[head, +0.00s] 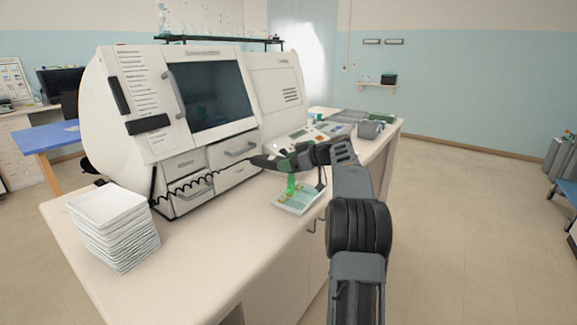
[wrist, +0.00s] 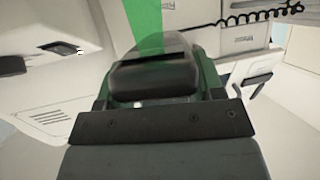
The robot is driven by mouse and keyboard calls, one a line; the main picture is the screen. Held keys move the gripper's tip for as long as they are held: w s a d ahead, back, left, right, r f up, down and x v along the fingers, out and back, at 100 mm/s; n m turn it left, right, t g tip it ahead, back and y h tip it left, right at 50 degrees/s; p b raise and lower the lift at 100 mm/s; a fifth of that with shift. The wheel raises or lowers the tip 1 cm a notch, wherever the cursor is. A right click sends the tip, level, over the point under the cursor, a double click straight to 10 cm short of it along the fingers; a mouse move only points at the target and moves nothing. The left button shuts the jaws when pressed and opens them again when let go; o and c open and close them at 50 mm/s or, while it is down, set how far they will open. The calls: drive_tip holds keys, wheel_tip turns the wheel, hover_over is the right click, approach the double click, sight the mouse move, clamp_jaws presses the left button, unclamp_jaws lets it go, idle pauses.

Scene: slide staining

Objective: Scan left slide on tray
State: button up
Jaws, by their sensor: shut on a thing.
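My gripper (head: 300,158) is shut on a dark handheld scanner (head: 265,162) above the bench. In the wrist view the scanner (wrist: 155,80) is a black and dark green body filling the middle. A translucent green beam (head: 291,184) comes down from it onto the tray. The beam (wrist: 145,25) also shows in the wrist view. The white tray (head: 296,210) lies on the bench below my gripper, with green-tinted slides (head: 289,198) on it. The slides are small and partly covered by the beam, so I cannot tell which one it meets.
A large white machine (head: 205,100) stands behind the tray, with a black coiled cord (head: 190,190) in front. A stack of white trays (head: 113,225) is at the bench's left end. Grey containers (head: 370,129) stand at the far right. The front bench (head: 215,260) is clear.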

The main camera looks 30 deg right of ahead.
drive_tip(key=shift+r, duration=0.5)
drive_tip(key=shift+f, duration=0.15)
